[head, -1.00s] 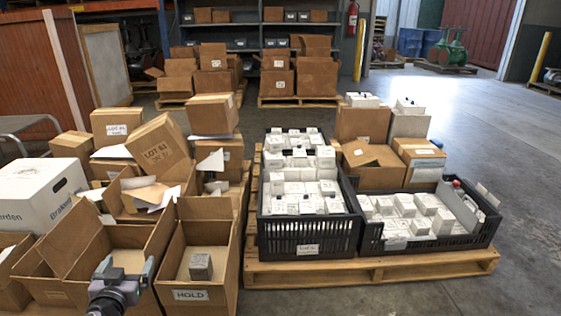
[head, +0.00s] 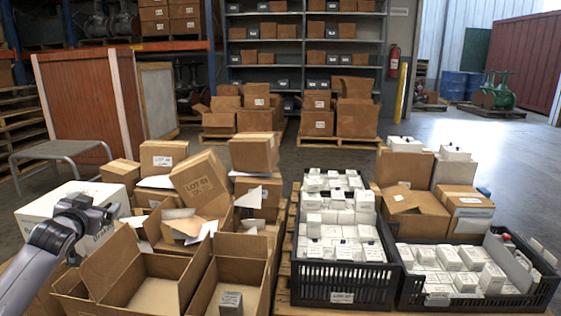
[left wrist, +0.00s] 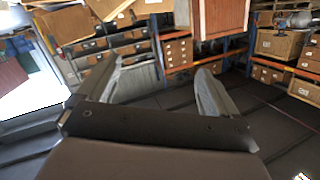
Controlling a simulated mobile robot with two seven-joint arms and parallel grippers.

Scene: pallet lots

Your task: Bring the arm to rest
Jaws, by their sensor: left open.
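My left arm comes in from the lower left of the head view. Its gripper (head: 98,212) is raised in front of the white box at the left, above the open cardboard boxes. In the left wrist view the two fingers (left wrist: 155,82) stand wide apart with nothing between them. That view looks out toward shelving and the floor. My right gripper is in neither view.
An open cardboard box (head: 232,270) holds one small grey box (head: 230,303). Black crates (head: 340,278) (head: 470,295) full of small white boxes stand on a pallet at the right. A grey side table (head: 60,150) is at the left. Open floor (head: 520,190) lies at the far right.

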